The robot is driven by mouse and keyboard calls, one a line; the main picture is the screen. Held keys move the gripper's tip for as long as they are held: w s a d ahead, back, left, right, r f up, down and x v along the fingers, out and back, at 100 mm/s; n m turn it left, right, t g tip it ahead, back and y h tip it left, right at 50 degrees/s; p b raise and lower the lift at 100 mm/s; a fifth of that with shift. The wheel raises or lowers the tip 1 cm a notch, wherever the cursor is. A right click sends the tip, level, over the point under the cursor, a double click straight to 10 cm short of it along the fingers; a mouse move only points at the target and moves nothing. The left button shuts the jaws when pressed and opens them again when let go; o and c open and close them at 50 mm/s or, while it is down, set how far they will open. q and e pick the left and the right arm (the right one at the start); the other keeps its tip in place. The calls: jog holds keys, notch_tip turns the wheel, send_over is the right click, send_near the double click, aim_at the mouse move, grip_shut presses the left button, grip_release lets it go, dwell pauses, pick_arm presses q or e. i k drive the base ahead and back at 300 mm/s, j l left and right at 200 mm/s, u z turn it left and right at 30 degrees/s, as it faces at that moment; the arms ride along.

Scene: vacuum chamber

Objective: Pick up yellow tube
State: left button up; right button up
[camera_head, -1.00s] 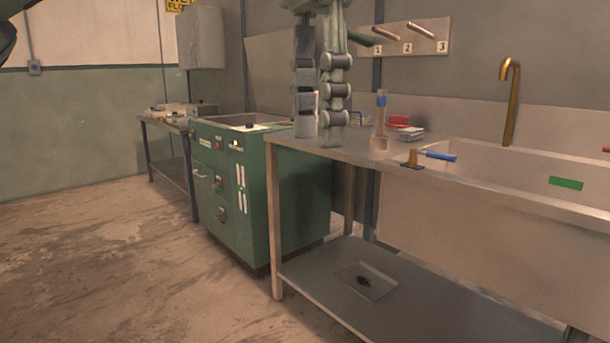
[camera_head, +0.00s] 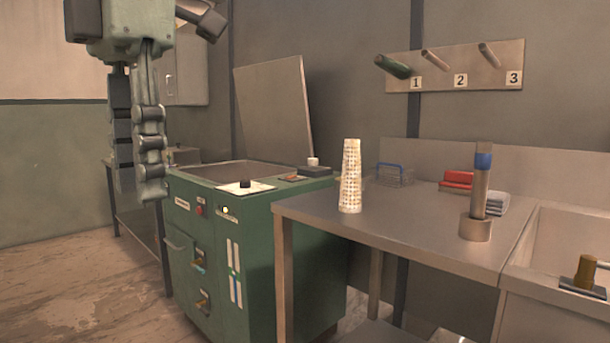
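No clearly yellow tube shows. Three tubes or pegs stick out from a numbered wall board (camera_head: 455,68): a dark green one (camera_head: 393,67) at 1, and brownish ones at 2 (camera_head: 436,60) and 3 (camera_head: 489,55). A clear tube with a blue band (camera_head: 481,180) stands upright in a round base on the metal table. My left gripper (camera_head: 140,200) hangs fingers down at the upper left, left of the green cabinet's top and well apart from the tubes. Its segmented fingers are straight and uncurled, with nothing seen between them. My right gripper is out of view.
A cream perforated cone (camera_head: 350,180) stands near the left end of the metal table (camera_head: 400,230). Behind are a wire basket (camera_head: 395,175) and red (camera_head: 457,180) and grey (camera_head: 494,203) items. The green cabinet (camera_head: 280,260) has a raised lid (camera_head: 275,105). A sink (camera_head: 570,235) is at right.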

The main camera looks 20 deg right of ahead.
aim_at(351, 194)
jog(key=i+j+z, duration=0.1)
jog(key=i, duration=0.4)
jog(key=i+j+z, duration=0.1)
jog(key=i, duration=0.45)
jog(key=i+j+z, duration=0.1)
jog(key=i+j, duration=0.15)
jog(key=i, duration=0.25)
jog(key=i+z, duration=0.15)
jog(key=z, duration=0.35)
jog(key=i+z, duration=0.15)
jog(key=z, duration=0.35)
jog(key=i+z, duration=0.15)
jog(key=z, duration=0.35)
jog(key=i+j+z, duration=0.1)
jog(key=z, duration=0.35)
